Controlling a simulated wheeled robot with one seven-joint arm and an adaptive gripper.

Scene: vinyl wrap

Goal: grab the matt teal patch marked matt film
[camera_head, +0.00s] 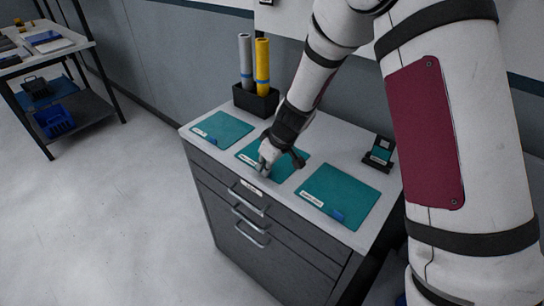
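Three teal patches lie flat on the white top of a grey drawer cabinet: a left patch (221,129), a middle patch (284,170) and a right patch (339,196). Each has a small white label, but the print is too small to read, so I cannot tell which is marked matt film. My gripper (263,171) points down at the front part of the middle patch and covers some of it. I cannot tell whether it touches the patch or whether its fingers are open or shut.
A black holder (256,101) with a grey roll (245,62) and a yellow roll (262,67) stands at the back of the cabinet. A small black stand (379,152) is at the back right. A shelf unit (80,110) stands far left; the floor (100,220) between is clear.

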